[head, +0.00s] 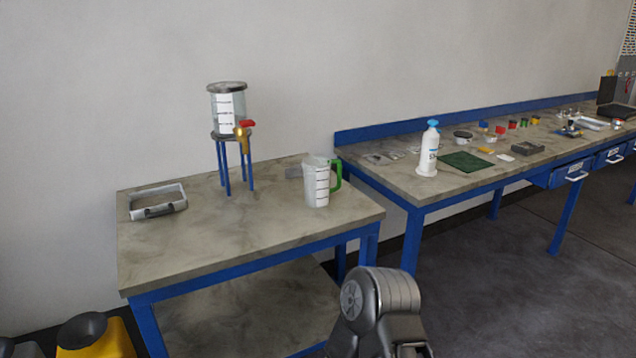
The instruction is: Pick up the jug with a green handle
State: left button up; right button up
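The jug with a green handle (317,184) stands upright on the near table, close to its right edge. It is pale with dark graduation marks, and its green handle (337,176) points to the right. At the bottom of the head view, right of centre, a grey link of my own arm shows in front of the table. Neither gripper's fingers are in view, and nothing touches the jug.
A clear lidded vessel (228,108) with a brass tap stands on a blue-legged stand left of the jug. A white tray (158,201) lies at the table's left (240,245). The long bench (398,178) at right holds a white bottle (428,150) and small items. The table's front is clear.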

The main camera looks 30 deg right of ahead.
aim_at(317, 168)
jog(key=z, duration=1.8)
jog(key=i+j, duration=0.1)
jog(key=i, duration=1.15)
